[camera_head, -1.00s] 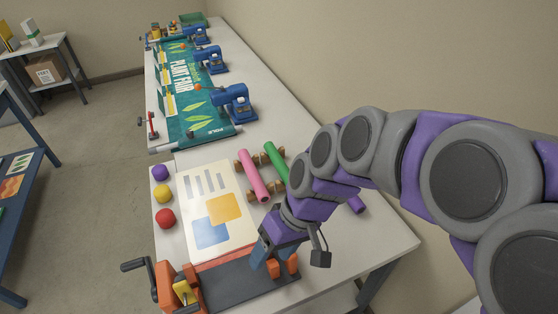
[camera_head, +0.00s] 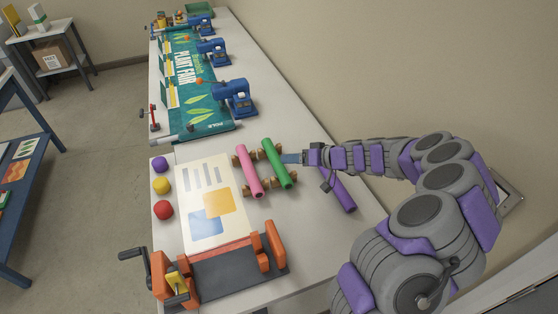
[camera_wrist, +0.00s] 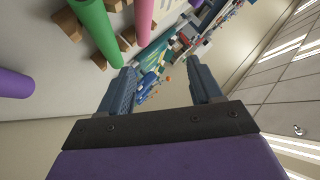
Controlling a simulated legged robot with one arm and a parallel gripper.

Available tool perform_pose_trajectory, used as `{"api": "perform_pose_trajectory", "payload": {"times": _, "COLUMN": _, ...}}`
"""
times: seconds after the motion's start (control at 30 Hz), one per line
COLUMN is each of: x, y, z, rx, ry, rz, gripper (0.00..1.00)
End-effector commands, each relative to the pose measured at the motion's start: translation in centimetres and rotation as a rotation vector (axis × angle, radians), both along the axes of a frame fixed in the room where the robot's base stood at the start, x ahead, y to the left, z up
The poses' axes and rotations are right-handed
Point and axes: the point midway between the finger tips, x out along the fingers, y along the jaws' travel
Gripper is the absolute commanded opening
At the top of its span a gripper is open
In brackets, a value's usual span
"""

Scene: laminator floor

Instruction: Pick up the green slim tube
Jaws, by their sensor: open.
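The green slim tube (camera_head: 276,164) lies on wooden cradle blocks on the white table, beside the pink tube (camera_head: 250,171). In the wrist view the green tube (camera_wrist: 99,30) shows at the upper left, outside the jaws. My gripper (camera_head: 287,158) is just to the right of the green tube in the head view. In the wrist view my gripper (camera_wrist: 165,85) has its two fingers spread wide, with no object held between them. From the head view I cannot tell whether a fingertip touches the tube.
A purple tube (camera_head: 343,193) lies right of the green one, close under my arm. A laminator with orange ends (camera_head: 274,244) stands at the near edge, with a printed sheet (camera_head: 190,177) behind it. Purple, yellow and red balls (camera_head: 163,210) line the left edge.

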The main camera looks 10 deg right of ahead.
Motion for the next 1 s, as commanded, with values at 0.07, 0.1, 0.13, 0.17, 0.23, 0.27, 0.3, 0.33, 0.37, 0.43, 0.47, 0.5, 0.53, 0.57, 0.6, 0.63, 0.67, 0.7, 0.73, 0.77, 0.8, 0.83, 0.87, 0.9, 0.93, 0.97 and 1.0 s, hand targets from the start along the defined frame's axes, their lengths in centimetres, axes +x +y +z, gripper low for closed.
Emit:
{"api": "perform_pose_trajectory", "payload": {"times": 0.07, "x": 0.8, "y": -2.6, "z": -2.2, "rx": -0.016, "ry": -0.005, "rz": -0.058, "gripper": 0.65}}
{"api": "perform_pose_trajectory", "payload": {"times": 0.1, "x": 1.1, "y": -3.7, "z": -3.1, "rx": -0.023, "ry": -0.009, "rz": -0.083, "gripper": 0.65}}
{"api": "perform_pose_trajectory", "payload": {"times": 0.13, "x": 1.2, "y": -4.5, "z": -3.8, "rx": -0.028, "ry": -0.010, "rz": -0.099, "gripper": 0.65}}
{"api": "perform_pose_trajectory", "payload": {"times": 0.17, "x": 1.3, "y": -5.2, "z": -4.4, "rx": -0.034, "ry": -0.011, "rz": -0.112, "gripper": 0.65}}
{"api": "perform_pose_trajectory", "payload": {"times": 0.23, "x": 1.4, "y": -6.8, "z": -5.5, "rx": -0.045, "ry": -0.014, "rz": -0.138, "gripper": 0.65}}
{"api": "perform_pose_trajectory", "payload": {"times": 0.27, "x": 1.4, "y": -7.3, "z": -5.8, "rx": -0.048, "ry": -0.016, "rz": -0.146, "gripper": 0.65}}
{"api": "perform_pose_trajectory", "payload": {"times": 0.3, "x": 1.5, "y": -7.8, "z": -6.2, "rx": -0.053, "ry": -0.017, "rz": -0.155, "gripper": 0.65}}
{"api": "perform_pose_trajectory", "payload": {"times": 0.33, "x": 1.6, "y": -8.0, "z": -6.4, "rx": -0.055, "ry": -0.018, "rz": -0.160, "gripper": 0.65}}
{"api": "perform_pose_trajectory", "payload": {"times": 0.37, "x": 1.7, "y": -8.1, "z": -6.6, "rx": -0.056, "ry": -0.018, "rz": -0.163, "gripper": 0.65}}
{"api": "perform_pose_trajectory", "payload": {"times": 0.43, "x": 2.2, "y": -7.9, "z": -7.3, "rx": -0.059, "ry": -0.017, "rz": -0.165, "gripper": 0.65}}
{"api": "perform_pose_trajectory", "payload": {"times": 0.47, "x": 2.5, "y": -7.6, "z": -7.5, "rx": -0.059, "ry": -0.016, "rz": -0.164, "gripper": 0.65}}
{"api": "perform_pose_trajectory", "payload": {"times": 0.5, "x": 2.9, "y": -7.1, "z": -8.0, "rx": -0.061, "ry": -0.015, "rz": -0.162, "gripper": 0.65}}
{"api": "perform_pose_trajectory", "payload": {"times": 0.53, "x": 3.3, "y": -6.6, "z": -8.3, "rx": -0.061, "ry": -0.016, "rz": -0.161, "gripper": 0.65}}
{"api": "perform_pose_trajectory", "payload": {"times": 0.57, "x": 3.6, "y": -6.2, "z": -8.6, "rx": -0.062, "ry": -0.014, "rz": -0.159, "gripper": 0.65}}
{"api": "perform_pose_trajectory", "payload": {"times": 0.6, "x": 4.1, "y": -5.6, "z": -9.0, "rx": -0.061, "ry": -0.014, "rz": -0.159, "gripper": 0.65}}
{"api": "perform_pose_trajectory", "payload": {"times": 0.63, "x": 4.5, "y": -5.2, "z": -9.3, "rx": -0.062, "ry": -0.015, "rz": -0.159, "gripper": 0.65}}
{"api": "perform_pose_trajectory", "payload": {"times": 0.67, "x": 4.9, "y": -4.8, "z": -9.5, "rx": -0.063, "ry": -0.016, "rz": -0.159, "gripper": 0.65}}
{"api": "perform_pose_trajectory", "payload": {"times": 0.7, "x": 5.4, "y": -4.3, "z": -9.9, "rx": -0.064, "ry": -0.015, "rz": -0.159, "gripper": 0.65}}
{"api": "perform_pose_trajectory", "payload": {"times": 0.73, "x": 5.8, "y": -3.8, "z": -10.1, "rx": -0.065, "ry": -0.017, "rz": -0.159, "gripper": 0.65}}
{"api": "perform_pose_trajectory", "payload": {"times": 0.77, "x": 6.2, "y": -3.5, "z": -10.4, "rx": -0.066, "ry": -0.017, "rz": -0.160, "gripper": 0.65}}
{"api": "perform_pose_trajectory", "payload": {"times": 0.8, "x": 6.7, "y": -3.0, "z": -10.8, "rx": -0.067, "ry": -0.017, "rz": -0.160, "gripper": 0.65}}
{"api": "perform_pose_trajectory", "payload": {"times": 0.83, "x": 7.1, "y": -2.7, "z": -11.2, "rx": -0.068, "ry": -0.016, "rz": -0.160, "gripper": 0.65}}
{"api": "perform_pose_trajectory", "payload": {"times": 0.87, "x": 7.4, "y": -2.4, "z": -11.4, "rx": -0.067, "ry": -0.016, "rz": -0.161, "gripper": 0.65}}
{"api": "perform_pose_trajectory", "payload": {"times": 0.9, "x": 7.9, "y": -2.0, "z": -11.7, "rx": -0.067, "ry": -0.017, "rz": -0.160, "gripper": 0.65}}
{"api": "perform_pose_trajectory", "payload": {"times": 0.93, "x": 8.2, "y": -1.8, "z": -11.9, "rx": -0.066, "ry": -0.016, "rz": -0.160, "gripper": 0.65}}
{"api": "perform_pose_trajectory", "payload": {"times": 0.97, "x": 8.4, "y": -1.7, "z": -12.1, "rx": -0.065, "ry": -0.017, "rz": -0.161, "gripper": 0.65}}
{"api": "perform_pose_trajectory", "payload": {"times": 1.0, "x": 8.7, "y": -1.5, "z": -12.2, "rx": -0.063, "ry": -0.017, "rz": -0.162, "gripper": 0.65}}
